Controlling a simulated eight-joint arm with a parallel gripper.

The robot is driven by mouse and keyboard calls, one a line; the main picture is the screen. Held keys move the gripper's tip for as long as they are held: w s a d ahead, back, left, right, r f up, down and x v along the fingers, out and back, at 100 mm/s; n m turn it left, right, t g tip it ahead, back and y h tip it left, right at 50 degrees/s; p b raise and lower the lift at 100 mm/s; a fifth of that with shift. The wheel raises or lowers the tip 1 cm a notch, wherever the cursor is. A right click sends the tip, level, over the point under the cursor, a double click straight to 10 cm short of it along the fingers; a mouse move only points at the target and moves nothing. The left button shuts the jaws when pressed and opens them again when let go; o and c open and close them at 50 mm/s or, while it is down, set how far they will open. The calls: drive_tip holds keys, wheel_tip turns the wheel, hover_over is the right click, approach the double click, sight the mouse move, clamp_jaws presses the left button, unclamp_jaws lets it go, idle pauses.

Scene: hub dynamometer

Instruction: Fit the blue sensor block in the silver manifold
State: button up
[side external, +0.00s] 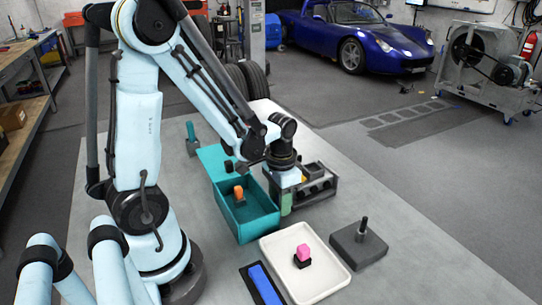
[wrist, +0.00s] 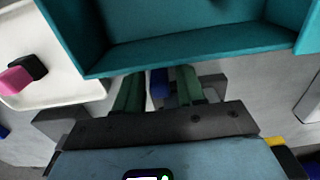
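My gripper (side external: 286,205) points down beside the teal bin, in front of the grey manifold (side external: 322,190). In the wrist view its two green fingers (wrist: 158,88) stand apart. A blue block (wrist: 158,82) shows between them, with a narrow light gap on each side, so I see no clear contact. The blue block is hidden in the side view. The manifold has dark round openings, and its left part is hidden behind my wrist. Grey parts beside the fingers in the wrist view may belong to it.
The teal bin (side external: 236,226) holds an orange-topped piece (side external: 239,193). A white tray (side external: 334,290) holds a pink and black block (side external: 303,254). A dark block with a peg (side external: 358,243) stands to its right. A blue bar (side external: 264,285) lies left of the tray. The right tabletop is clear.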

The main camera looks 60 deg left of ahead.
drive_tip(key=shift+o, duration=1.2)
wheel_tip(320, 180, up, 12)
drive_tip(key=d+t, duration=0.4)
drive_tip(key=d+r+t, duration=0.1)
drive_tip(key=d, duration=0.1)
drive_tip(key=shift+s+t, duration=0.1)
drive_tip(key=shift+t, duration=0.3)
drive_tip(key=shift+d+t, duration=0.55)
drive_tip(key=shift+t, duration=0.15)
drive_tip(key=shift+c, duration=0.6)
drive_tip(key=shift+a, duration=0.1)
